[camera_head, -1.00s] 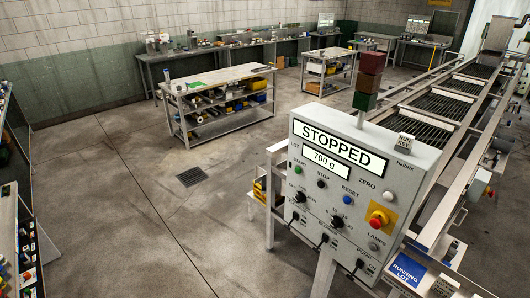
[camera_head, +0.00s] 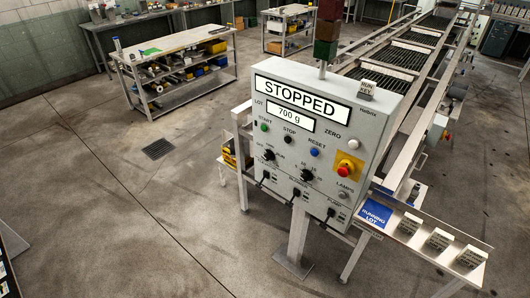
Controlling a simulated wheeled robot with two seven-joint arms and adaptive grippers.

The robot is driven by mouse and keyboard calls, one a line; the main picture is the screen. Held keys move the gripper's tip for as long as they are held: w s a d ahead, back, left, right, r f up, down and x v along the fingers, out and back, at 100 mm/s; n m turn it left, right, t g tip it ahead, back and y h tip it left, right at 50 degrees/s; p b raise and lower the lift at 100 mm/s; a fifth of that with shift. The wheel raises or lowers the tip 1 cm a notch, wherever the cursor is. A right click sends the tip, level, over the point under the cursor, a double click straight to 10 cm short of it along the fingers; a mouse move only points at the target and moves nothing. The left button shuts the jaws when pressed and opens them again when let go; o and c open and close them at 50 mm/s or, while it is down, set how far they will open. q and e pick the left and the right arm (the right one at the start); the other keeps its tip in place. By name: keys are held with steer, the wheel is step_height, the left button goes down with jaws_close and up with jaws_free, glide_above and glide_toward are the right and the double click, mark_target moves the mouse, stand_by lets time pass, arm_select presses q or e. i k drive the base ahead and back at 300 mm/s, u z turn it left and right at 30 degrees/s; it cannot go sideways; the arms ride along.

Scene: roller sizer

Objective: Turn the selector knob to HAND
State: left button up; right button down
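The grey control panel (camera_head: 335,122) stands on a post in the middle of the head view. Its display (camera_head: 302,99) reads STOPPED, and a smaller one (camera_head: 290,117) reads 700 g. A black selector knob (camera_head: 268,155) sits at the lower left of the panel face, and a second black knob (camera_head: 307,175) sits to its right. The small lettering around both knobs is too small to read surely, so I cannot tell their settings. Neither of my grippers is in view.
A red emergency stop on a yellow plate (camera_head: 347,167) is on the panel's right side. Several black toggles line its lower edge. A blue RUNNING LOT sign (camera_head: 375,212) lies on a shelf to the right. The roller conveyor (camera_head: 400,58) runs behind. Open floor (camera_head: 130,225) lies left.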

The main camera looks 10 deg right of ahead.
mark_target(268, 155)
steer(key=u, duration=1.25)
steer(key=i, duration=2.8)
steer(key=z, duration=2.3)
